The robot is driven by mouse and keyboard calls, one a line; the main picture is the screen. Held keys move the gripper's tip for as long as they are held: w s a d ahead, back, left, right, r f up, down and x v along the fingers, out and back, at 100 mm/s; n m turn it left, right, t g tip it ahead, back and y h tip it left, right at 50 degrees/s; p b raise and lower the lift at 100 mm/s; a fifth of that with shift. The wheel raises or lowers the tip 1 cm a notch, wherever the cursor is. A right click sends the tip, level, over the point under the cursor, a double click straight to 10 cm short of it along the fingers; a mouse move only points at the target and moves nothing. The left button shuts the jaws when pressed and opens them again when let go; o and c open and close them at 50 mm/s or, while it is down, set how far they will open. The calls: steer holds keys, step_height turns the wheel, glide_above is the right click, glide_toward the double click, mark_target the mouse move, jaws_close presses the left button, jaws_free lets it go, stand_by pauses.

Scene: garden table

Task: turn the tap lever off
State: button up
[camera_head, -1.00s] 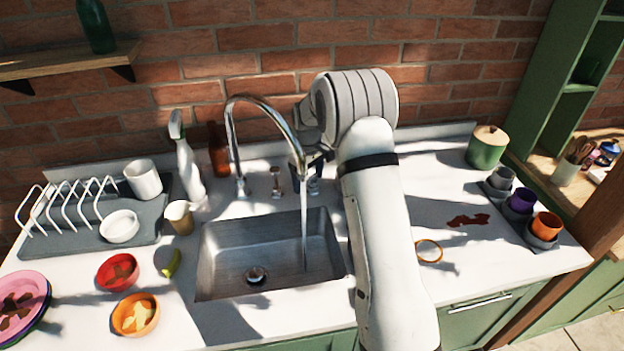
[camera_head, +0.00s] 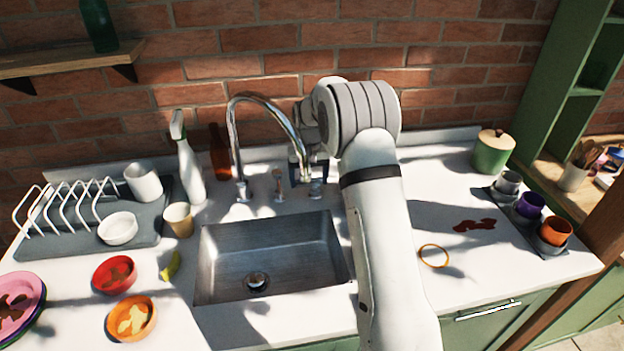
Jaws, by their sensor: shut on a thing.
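The chrome tap (camera_head: 233,140) arches over the metal sink (camera_head: 215,250), and no water runs from its spout. A small upright fitting (camera_head: 278,185) stands behind the sink, between the tap's base and my gripper. My gripper (camera_head: 306,180) is low behind the sink's right part, to the right of the spout. It is shut on the tap lever, which is mostly hidden by the gripper and the spout. A small chrome piece (camera_head: 316,189) shows just below the jaws.
A spray bottle (camera_head: 189,165), a brown bottle (camera_head: 220,155) and a tan cup (camera_head: 178,220) stand left of the tap. A dish rack (camera_head: 60,240) is farther left.

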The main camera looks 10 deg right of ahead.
steer(key=shift+w+r, duration=0.15)
steer(key=shift+r, duration=0.05)
steer(key=o, duration=1)
steer(key=shift+f, duration=0.15)
step_height(320, 180, up, 8)
steer(key=shift+f+b, duration=0.1)
steer(key=shift+b, duration=0.55)
